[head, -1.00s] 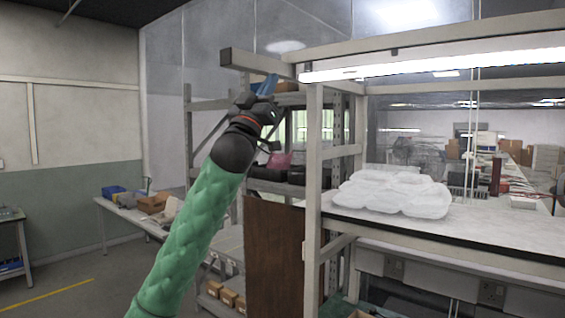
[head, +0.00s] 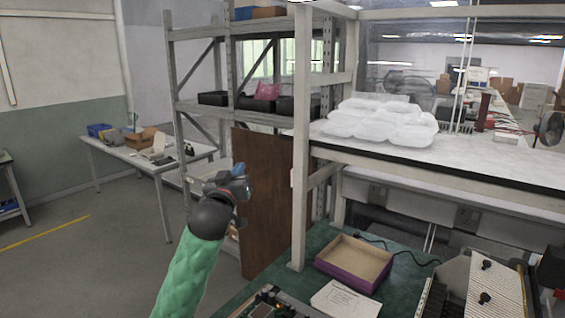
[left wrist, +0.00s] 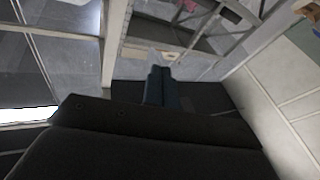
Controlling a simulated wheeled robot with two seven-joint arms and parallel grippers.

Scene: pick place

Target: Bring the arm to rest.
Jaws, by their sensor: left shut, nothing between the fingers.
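My left arm comes up from the bottom in the head view, with a green sleeve and a dark wrist. My left gripper (head: 238,172) is at its end, in front of the brown panel, left of the bench's upright post. In the left wrist view the fingers (left wrist: 156,84) are together, with nothing between them. My right arm and gripper do not show.
A green-topped bench (head: 308,260) at the lower right holds a purple-edged box (head: 354,262), papers and a circuit board. White packages (head: 382,122) lie on the shelf above. A metal rack (head: 233,70) and a brown panel (head: 270,200) stand behind the gripper.

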